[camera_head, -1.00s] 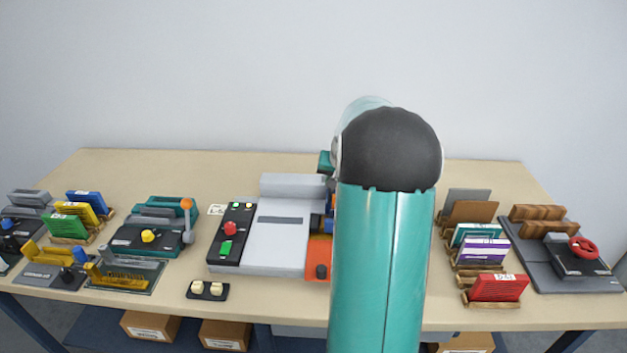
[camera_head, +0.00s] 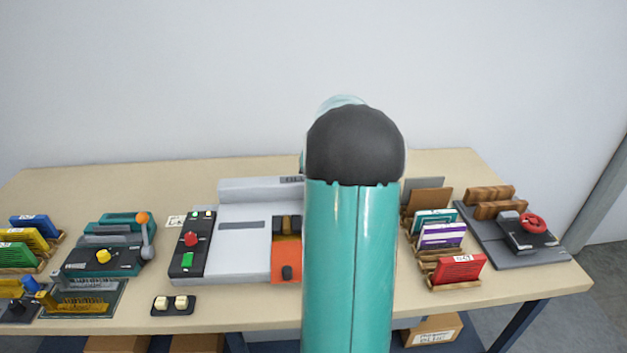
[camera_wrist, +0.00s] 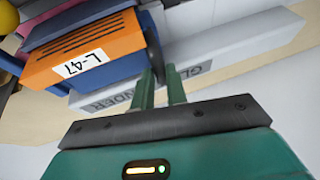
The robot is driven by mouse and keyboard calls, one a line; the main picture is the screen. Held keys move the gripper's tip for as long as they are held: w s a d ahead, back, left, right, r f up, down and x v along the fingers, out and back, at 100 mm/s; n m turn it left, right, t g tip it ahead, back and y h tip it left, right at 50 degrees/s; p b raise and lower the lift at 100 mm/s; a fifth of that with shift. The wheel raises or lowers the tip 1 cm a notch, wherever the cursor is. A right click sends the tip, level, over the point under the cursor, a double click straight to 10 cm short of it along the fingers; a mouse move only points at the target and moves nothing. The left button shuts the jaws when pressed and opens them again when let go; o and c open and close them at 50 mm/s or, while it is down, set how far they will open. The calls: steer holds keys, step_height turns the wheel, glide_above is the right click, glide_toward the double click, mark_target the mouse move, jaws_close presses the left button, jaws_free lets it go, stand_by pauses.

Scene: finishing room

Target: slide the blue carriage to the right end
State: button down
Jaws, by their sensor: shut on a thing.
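In the wrist view the blue carriage (camera_wrist: 122,70) shows as blue faces around an orange block (camera_wrist: 105,52) labelled L-47. My gripper (camera_wrist: 163,76) has its green fingers close together around a dark upright handle (camera_wrist: 153,48) beside the carriage. How the handle joins the carriage is not clear. In the head view the carriage and my gripper are hidden behind my teal arm. The grey glue binder (camera_head: 243,245) stands left of my arm, with an orange section (camera_head: 286,265) and a dark knob at its front.
A black control panel (camera_head: 190,245) lies on the binder's left side. A small two-button box (camera_head: 174,305) stands in front. Racks with red (camera_head: 460,268) and purple blocks and a red-wheeled device (camera_head: 535,235) stand to the right. A teal machine (camera_head: 105,250) stands to the left.

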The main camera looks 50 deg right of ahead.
steer(key=c, duration=1.4)
jaws_free()
steer(key=shift+s+d+f, duration=0.1)
steer(key=shift+s+d, duration=0.2)
steer(key=shift+s, duration=0.05)
steer(key=shift+w+a, duration=0.15)
steer(key=v, duration=1.4)
steer(key=shift+a, duration=0.1)
